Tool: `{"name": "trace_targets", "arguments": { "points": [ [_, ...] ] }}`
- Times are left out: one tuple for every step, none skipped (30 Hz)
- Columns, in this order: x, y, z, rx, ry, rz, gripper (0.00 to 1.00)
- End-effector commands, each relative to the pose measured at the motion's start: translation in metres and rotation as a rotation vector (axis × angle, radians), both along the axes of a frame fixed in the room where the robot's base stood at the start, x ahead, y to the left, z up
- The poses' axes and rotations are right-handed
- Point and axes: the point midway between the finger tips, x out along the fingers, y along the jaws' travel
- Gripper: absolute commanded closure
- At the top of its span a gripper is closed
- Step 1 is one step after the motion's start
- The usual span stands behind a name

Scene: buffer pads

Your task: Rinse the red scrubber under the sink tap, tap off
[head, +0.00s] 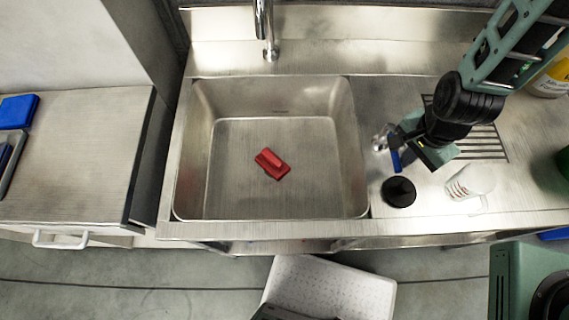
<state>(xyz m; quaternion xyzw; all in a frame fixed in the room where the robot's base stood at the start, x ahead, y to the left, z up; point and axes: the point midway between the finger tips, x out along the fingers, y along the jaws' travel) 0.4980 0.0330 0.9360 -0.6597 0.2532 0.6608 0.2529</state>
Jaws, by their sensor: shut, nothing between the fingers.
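The red scrubber (272,164) lies on the floor of the steel sink (227,190), near the middle of the basin. The chrome tap (265,32) stands at the back of the sink, its spout ending near the back rim. No water stream shows below it. My gripper (384,148) is over the counter just right of the basin, shut and empty, apart from the scrubber. My wrist partly hides the gripper's far side.
A round black object (399,191) and a white mug (469,183) stand on the right counter, close to my gripper. A yellow container (551,80) is at the far right. A blue item (18,111) lies on the left counter.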

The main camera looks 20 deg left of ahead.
Motion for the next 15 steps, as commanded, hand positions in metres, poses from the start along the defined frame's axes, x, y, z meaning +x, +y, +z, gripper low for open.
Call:
{"name": "trace_targets", "arguments": {
  "points": [
    [0.000,0.000,0.005,0.001,-0.001,0.000,1.00],
    [0.000,0.000,0.008,0.001,-0.001,0.000,1.00],
    [0.000,0.000,0.013,0.000,-0.001,-0.001,1.00],
    [0.001,0.000,0.017,0.000,-0.001,-0.001,1.00],
    [0.001,0.000,0.022,0.001,-0.002,-0.001,1.00],
    [0.001,0.000,0.028,0.001,-0.002,-0.001,1.00],
    [0.001,0.000,0.033,0.001,-0.002,-0.001,1.00],
    [0.001,0.000,0.038,0.001,-0.002,-0.001,1.00],
    [0.001,0.000,0.044,0.001,-0.002,-0.001,1.00],
    [0.001,0.000,0.048,0.001,-0.002,-0.001,1.00],
    [0.001,0.000,0.052,0.001,-0.002,-0.001,1.00],
    [0.001,0.000,0.058,0.000,-0.001,-0.001,1.00],
    [0.001,0.000,0.062,0.000,-0.001,-0.001,1.00],
    [0.001,0.000,0.066,0.000,-0.001,-0.001,1.00],
    [0.001,0.000,0.069,0.000,-0.001,-0.001,1.00]
  ]
}}
